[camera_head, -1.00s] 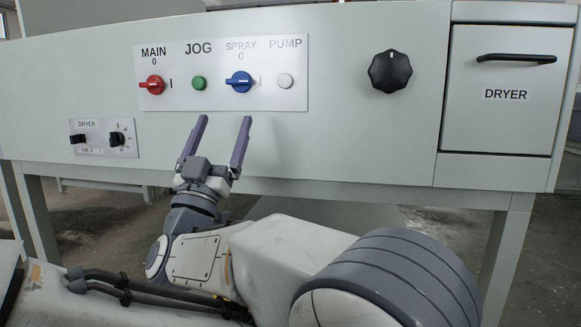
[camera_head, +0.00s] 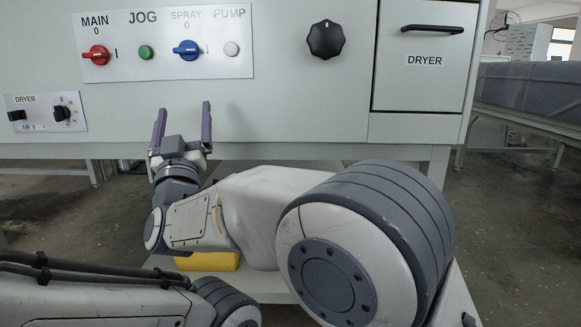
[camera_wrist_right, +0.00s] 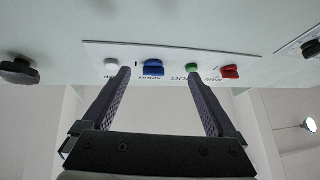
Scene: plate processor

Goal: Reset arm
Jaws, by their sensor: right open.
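My right gripper (camera_head: 182,126) is open and empty, its two dark purple fingers pointing up below the control panel. It also shows in the right wrist view (camera_wrist_right: 163,100), with the panel beyond its fingertips. The white panel plate (camera_head: 215,68) carries the red MAIN switch (camera_head: 96,55), green JOG button (camera_head: 146,53), blue SPRAY switch (camera_head: 187,50) and white PUMP button (camera_head: 231,48). In the head view the fingertips are below the plate and clear of the switches. My left gripper is not in view.
A black knob (camera_head: 325,39) and a DRYER door (camera_head: 424,82) with a black handle are on the right of the machine front. A DRYER plate (camera_head: 46,113) with two black knobs is at the left. A yellow object (camera_head: 208,262) lies behind my right arm.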

